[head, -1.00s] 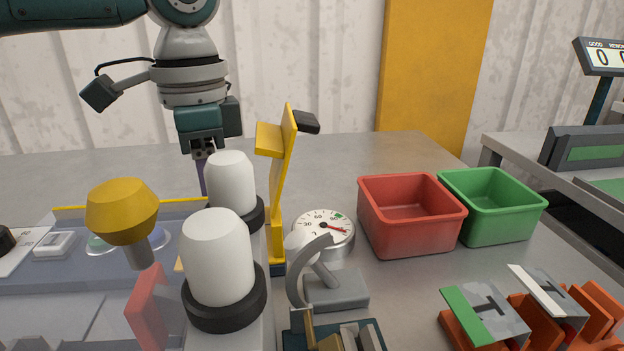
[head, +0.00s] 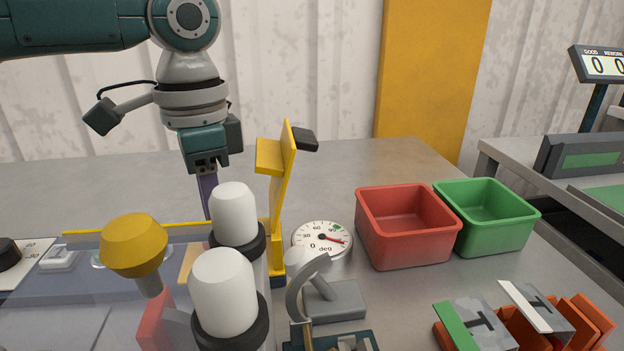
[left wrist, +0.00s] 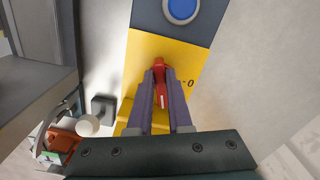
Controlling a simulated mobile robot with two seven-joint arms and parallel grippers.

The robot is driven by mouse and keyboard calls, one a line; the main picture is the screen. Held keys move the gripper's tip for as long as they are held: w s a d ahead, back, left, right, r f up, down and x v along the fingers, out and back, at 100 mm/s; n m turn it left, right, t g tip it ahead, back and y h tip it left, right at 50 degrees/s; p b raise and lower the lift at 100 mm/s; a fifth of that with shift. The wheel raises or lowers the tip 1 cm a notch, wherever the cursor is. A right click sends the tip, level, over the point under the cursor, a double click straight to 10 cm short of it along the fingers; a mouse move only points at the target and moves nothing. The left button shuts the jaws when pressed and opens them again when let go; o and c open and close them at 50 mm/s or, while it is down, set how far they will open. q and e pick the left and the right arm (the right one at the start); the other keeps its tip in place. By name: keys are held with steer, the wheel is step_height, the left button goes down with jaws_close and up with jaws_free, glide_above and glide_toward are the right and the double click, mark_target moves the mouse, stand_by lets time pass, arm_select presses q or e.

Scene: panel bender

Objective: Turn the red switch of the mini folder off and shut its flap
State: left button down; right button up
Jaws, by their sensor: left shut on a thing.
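The red switch (left wrist: 161,72) sits on a yellow panel (left wrist: 190,62) with a "0" mark at its right in the left wrist view. My left gripper (left wrist: 161,85) is shut on this switch, its purple fingers on either side. In the head view my left gripper (head: 207,188) points down behind a white cylinder, which hides its fingertips and the switch. A raised yellow plate with a black knob (head: 302,139), seemingly the flap, stands upright and slightly tilted right of the gripper. My right gripper is not in view.
Two white cylinders (head: 224,290) and a yellow knob (head: 133,245) stand in front. A dial gauge (head: 322,239), a red bin (head: 405,230) and a green bin (head: 487,222) are to the right. A blue button (left wrist: 182,8) is beyond the switch.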

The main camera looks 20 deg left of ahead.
arm_select(q)
steer(key=n+p, duration=0.2)
steer(key=p, duration=0.1)
steer(key=n+p, duration=0.2)
steer(key=p, duration=0.1)
steer(key=n+p, duration=0.2)
steer(key=p, duration=0.1)
steer(key=shift+s+d+r, duration=0.2)
steer(key=shift+d+r, duration=0.05)
steer(key=shift+d, duration=0.15)
steer(key=n+p, duration=0.2)
steer(key=n, duration=0.1)
steer(key=shift+d+f+p, duration=0.1)
steer(key=shift+d+p, duration=0.1)
steer(key=shift+p, duration=0.15)
steer(key=n, duration=0.1)
steer(key=n+p, duration=0.1)
steer(key=n, duration=0.1)
steer(key=shift+w+d+f+n, duration=0.1)
steer(key=shift+d+n, duration=0.05)
steer(key=shift+n, duration=0.15)
steer(key=shift+n+p, duration=0.4)
steer(key=shift+n, duration=0.3)
steer(key=shift+w, duration=0.1)
steer(key=c, duration=0.8)
jaws_free()
steer(key=shift+c, duration=0.2)
